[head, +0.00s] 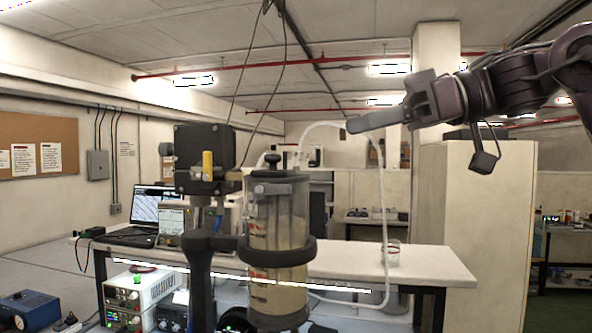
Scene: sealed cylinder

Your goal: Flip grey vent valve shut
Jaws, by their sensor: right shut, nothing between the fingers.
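The clear cylinder (278,225) stands upright in the middle of the view, with a dark lid and a dark ring around it. A black knob (272,160) sits above its lid. A yellow lever (207,163) stands upright on the black box to the left of the cylinder. I cannot pick out the grey vent valve for sure among the small fittings on the lid. My right gripper (353,125) comes in from the upper right. It is shut and empty, above and to the right of the lid, apart from it. My left gripper is not in view.
A clear hose (381,200) arches behind my right gripper and hangs down past the white bench (435,267). The black box (188,145) rises left of the cylinder. A laptop (150,210) and instruments stand further left.

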